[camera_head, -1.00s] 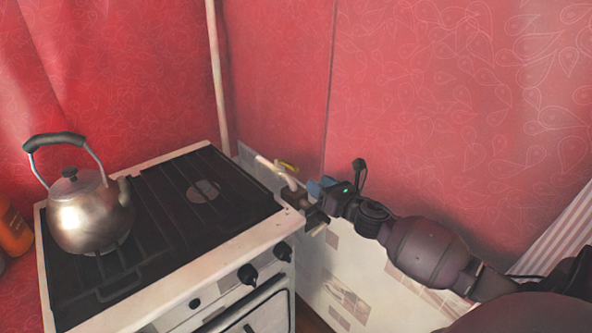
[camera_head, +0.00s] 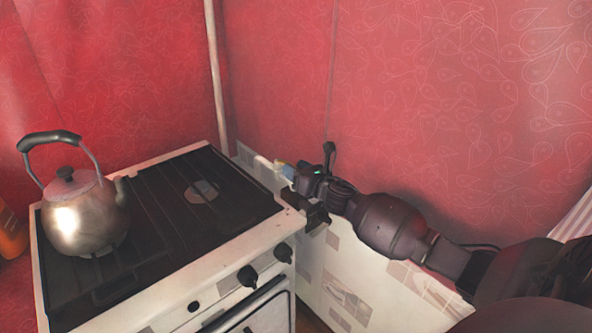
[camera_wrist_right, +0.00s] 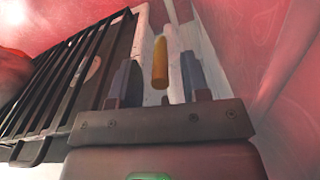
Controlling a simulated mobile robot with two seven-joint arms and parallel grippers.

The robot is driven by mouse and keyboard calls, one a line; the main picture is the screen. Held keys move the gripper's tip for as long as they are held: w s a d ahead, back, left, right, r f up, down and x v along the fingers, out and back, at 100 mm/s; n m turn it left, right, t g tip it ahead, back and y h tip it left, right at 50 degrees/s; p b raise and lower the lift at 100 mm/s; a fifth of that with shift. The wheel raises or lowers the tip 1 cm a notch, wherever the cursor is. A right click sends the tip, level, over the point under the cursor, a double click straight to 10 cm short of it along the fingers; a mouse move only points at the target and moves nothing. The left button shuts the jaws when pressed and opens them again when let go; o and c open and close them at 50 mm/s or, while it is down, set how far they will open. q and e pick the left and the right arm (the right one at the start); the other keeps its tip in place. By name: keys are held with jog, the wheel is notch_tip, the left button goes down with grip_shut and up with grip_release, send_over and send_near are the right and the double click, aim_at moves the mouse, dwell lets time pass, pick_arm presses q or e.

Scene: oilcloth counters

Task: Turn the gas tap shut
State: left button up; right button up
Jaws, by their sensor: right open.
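The gas tap's yellow handle (camera_wrist_right: 160,64) shows in the right wrist view, with a pale pipe (camera_wrist_right: 174,45) behind it. My right gripper (camera_wrist_right: 157,66) is open, one finger to each side of the handle in that view, with a gap on both sides. I cannot tell the exact depth between fingertips and handle. In the head view my right gripper (camera_head: 285,170) is beside the stove's far right corner, close to the wall, and hides most of the tap. My left gripper is out of view.
A white stove (camera_head: 225,256) with a black hob stands left of my right arm. A metal kettle (camera_head: 82,215) sits on its left side. A low patterned panel (camera_head: 345,265) runs below my arm. Red walls close in behind, and a pale vertical pipe (camera_head: 215,80) stands in the corner.

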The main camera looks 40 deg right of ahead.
jog(key=shift+c, duration=0.2)
grip_shut()
